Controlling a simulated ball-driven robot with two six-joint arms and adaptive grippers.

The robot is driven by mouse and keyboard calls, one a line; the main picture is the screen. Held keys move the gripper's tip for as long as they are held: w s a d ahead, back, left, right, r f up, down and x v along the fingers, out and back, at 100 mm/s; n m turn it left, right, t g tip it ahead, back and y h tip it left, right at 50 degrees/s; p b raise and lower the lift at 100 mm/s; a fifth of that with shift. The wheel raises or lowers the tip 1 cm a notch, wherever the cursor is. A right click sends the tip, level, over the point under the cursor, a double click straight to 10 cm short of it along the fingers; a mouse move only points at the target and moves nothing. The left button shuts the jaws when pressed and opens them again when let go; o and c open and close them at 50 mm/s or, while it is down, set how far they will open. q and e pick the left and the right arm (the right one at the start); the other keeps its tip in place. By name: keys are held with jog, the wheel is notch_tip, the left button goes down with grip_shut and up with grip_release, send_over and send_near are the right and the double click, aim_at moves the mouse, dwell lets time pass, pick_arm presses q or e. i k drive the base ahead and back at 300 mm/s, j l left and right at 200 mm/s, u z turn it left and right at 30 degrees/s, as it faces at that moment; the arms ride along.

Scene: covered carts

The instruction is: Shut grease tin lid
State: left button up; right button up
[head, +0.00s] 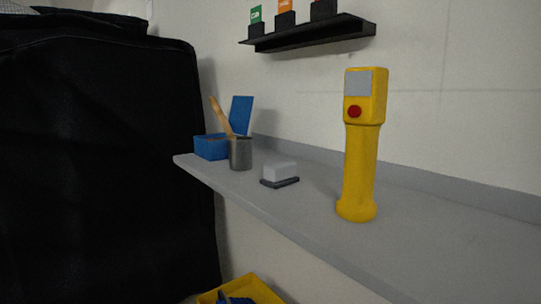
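A blue box-shaped tin (210,147) stands at the far left end of the grey shelf. Its blue lid (241,115) stands up, open, at the tin's right side. A dark grey cup (241,154) stands in front of the tin and hides part of it and the lid's lower edge. A wooden-handled tool (221,117) leans out to the upper left there; its lower end is hidden. Neither of my grippers is in view.
The grey shelf (310,220) runs along the wall. A pale block on a dark base (279,174) and a tall yellow device (361,150) stand on it. A black-covered cart (100,160) fills the left. A yellow bin (245,290) is below; a black wall rack (320,36) is above.

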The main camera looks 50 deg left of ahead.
aim_at(241, 107)
jog(key=u, duration=1.9)
